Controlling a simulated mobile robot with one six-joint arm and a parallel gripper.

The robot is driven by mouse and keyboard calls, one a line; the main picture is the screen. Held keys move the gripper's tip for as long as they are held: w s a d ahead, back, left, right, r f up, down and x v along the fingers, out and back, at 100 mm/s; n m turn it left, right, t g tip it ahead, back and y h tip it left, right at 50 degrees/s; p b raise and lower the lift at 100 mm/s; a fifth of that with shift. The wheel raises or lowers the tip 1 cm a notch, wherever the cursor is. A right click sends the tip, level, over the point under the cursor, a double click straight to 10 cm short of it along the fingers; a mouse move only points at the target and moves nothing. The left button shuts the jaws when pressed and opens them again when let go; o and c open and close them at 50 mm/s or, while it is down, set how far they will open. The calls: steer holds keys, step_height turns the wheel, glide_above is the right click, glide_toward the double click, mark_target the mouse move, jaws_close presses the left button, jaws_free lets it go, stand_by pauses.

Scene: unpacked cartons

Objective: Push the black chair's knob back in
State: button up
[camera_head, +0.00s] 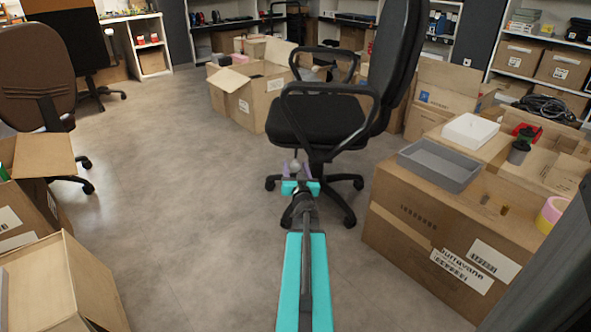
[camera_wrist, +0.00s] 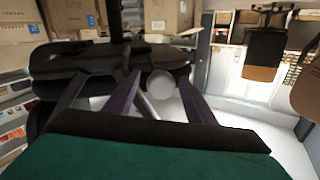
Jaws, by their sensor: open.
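The black chair (camera_head: 318,122) stands in the middle of the head view, with its back to the right. Its pale round knob (camera_head: 295,166) shows below the front of the seat. In the wrist view the knob (camera_wrist: 161,84) appears as a light grey ball near the centre, with dark chair parts (camera_wrist: 75,68) around it. My gripper (camera_head: 297,168) is at the knob, its purple fingers apart on either side of it. In the wrist view my gripper (camera_wrist: 160,95) is open. I cannot tell whether the fingers touch the knob.
A large carton (camera_head: 400,232) with a grey tray (camera_head: 440,162) stands close on the right. Open cartons (camera_head: 248,92) sit behind the chair. A brown chair (camera_head: 35,80) and more cartons (camera_head: 62,288) are at the left. The floor (camera_head: 180,180) between is clear.

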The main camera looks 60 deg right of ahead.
mark_target(296, 161)
steer(key=shift+w+d, duration=0.1)
jaws_close()
steer(key=shift+s+d+p+x, duration=0.15)
steer(key=shift+p+x, duration=0.45)
steer(key=shift+x, duration=0.5)
steer(key=shift+s+d+p+x, duration=0.15)
steer(key=shift+p+x, duration=0.45)
steer(key=shift+x, duration=0.5)
jaws_free()
steer(key=shift+s+a, duration=0.1)
steer(key=shift+a, duration=0.1)
